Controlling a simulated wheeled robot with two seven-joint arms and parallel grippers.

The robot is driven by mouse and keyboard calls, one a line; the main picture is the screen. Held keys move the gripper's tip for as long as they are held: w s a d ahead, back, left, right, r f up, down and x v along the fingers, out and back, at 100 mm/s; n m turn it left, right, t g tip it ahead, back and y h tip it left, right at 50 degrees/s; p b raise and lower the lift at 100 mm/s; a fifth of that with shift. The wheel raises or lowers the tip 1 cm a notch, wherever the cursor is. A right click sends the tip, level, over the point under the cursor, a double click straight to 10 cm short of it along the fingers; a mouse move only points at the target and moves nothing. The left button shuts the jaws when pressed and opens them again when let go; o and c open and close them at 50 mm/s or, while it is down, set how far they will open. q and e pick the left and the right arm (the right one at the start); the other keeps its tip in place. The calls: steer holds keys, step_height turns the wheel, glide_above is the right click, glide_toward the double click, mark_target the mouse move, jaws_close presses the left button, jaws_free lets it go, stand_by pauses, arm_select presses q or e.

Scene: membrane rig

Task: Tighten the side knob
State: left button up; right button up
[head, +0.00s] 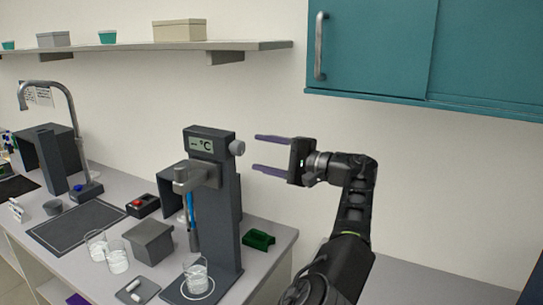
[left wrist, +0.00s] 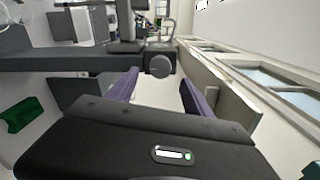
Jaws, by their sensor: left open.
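The side knob (head: 237,148) is a round grey knob on the right side of the dark rig's display head (head: 208,145). My left gripper (head: 256,152) is open, with its two purple fingers pointing left at the knob. The fingertips are a short gap to the right of the knob, one above and one below its height. In the left wrist view the knob (left wrist: 159,66) shows straight ahead, between and beyond the open fingers (left wrist: 158,80). Nothing is between the fingers. My right gripper is not in view.
A beaker (head: 196,275) stands on the rig's base under a blue probe (head: 191,208). A green holder (head: 258,240) sits on the bench right of the column. Teal cabinets (head: 370,50) hang above right. The space around the knob's right side is clear.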

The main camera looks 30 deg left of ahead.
arm_select(q)
steer(key=shift+d, duration=1.2)
steer(key=shift+f, duration=0.1)
